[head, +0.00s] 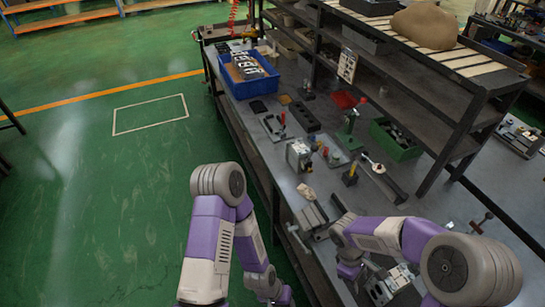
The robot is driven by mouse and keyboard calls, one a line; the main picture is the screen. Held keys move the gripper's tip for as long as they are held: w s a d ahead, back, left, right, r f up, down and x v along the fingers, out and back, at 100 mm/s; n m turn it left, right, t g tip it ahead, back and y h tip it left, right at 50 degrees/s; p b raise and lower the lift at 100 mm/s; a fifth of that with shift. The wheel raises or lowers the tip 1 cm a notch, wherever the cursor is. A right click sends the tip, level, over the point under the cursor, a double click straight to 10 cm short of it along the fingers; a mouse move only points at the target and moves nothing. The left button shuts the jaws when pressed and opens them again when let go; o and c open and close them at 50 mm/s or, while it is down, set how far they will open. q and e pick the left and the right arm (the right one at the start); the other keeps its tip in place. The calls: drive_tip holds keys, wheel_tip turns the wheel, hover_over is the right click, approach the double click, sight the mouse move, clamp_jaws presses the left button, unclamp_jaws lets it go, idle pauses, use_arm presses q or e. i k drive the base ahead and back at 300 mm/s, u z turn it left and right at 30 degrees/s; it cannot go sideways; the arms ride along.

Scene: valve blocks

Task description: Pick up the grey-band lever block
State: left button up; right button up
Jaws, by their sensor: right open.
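I cannot tell surely which block is the grey-band lever block. A silver-grey block (298,155) with dark parts stands mid-bench, a red knob close to its right. A small dark block with a yellow band (350,174) stands further right. Another grey and white block (381,291) lies at the bottom, partly hidden by my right arm. My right gripper (352,272) is low over the near bench, beside that bottom block; it is open and appears empty. My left gripper (284,297) is at the bottom edge, left of the bench, too cut off to read.
The grey bench (262,162) holds a blue crate (248,76), a green bin (396,139), a red tray (343,99) and a green lever press (350,126). A grey vise-like tool (315,217) lies near the front edge. Shelving (410,85) rises along the back. Green floor at left is open.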

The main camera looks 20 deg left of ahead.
sight(297, 161)
drive_tip(key=u, duration=1.75)
drive_tip(key=i, duration=2.55)
drive_tip(key=z, duration=2.7)
drive_tip(key=i, duration=0.5)
drive_tip(key=u, duration=0.1)
